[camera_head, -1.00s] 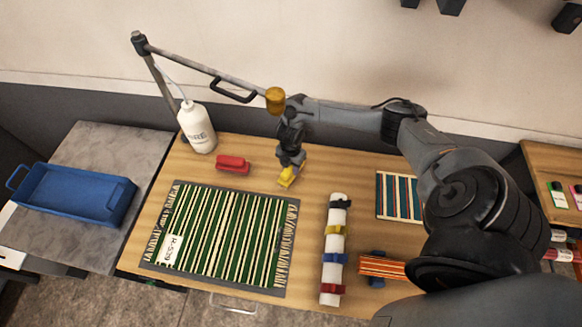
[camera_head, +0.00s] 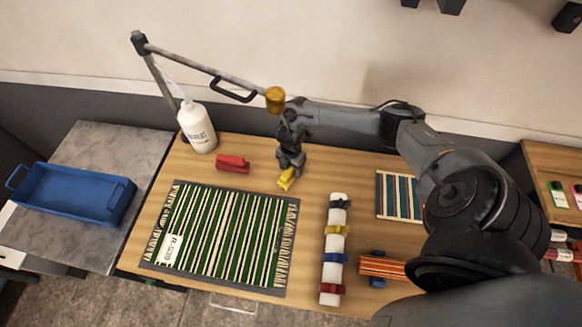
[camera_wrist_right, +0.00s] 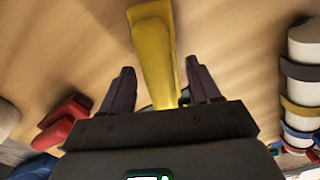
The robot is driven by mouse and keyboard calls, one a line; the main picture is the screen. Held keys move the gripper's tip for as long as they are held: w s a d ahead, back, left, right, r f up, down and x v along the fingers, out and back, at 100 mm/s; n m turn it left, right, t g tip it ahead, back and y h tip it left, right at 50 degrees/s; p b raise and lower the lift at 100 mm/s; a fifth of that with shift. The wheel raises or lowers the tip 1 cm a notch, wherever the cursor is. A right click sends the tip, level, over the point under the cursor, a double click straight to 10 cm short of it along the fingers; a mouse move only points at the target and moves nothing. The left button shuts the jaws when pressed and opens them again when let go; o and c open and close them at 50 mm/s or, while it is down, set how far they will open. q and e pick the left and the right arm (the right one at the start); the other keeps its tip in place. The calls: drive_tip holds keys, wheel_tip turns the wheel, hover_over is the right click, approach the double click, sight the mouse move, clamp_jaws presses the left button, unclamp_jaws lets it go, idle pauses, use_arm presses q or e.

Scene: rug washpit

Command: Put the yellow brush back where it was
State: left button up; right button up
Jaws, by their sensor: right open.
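The yellow brush (camera_head: 286,179) rests on the wooden table, behind the top right corner of the green striped rug and right of the red brush. My right gripper (camera_head: 291,163) is just above it, pointing down. In the right wrist view the yellow brush (camera_wrist_right: 155,50) lies between and beyond the two dark fingers (camera_wrist_right: 158,88), which stand apart on either side of it with gaps. The gripper is open. Part of the brush is hidden behind the gripper body. My left gripper is not in view.
A red brush (camera_head: 232,163) and a white bottle (camera_head: 197,127) stand to the left. A green striped rug (camera_head: 222,238) lies in front. A white roll with coloured straps (camera_head: 335,250) lies to the right. A lamp-like arm (camera_head: 210,70) reaches overhead. A blue tray (camera_head: 75,194) is far left.

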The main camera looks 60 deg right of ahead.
drive_tip(key=shift+r, duration=2.85)
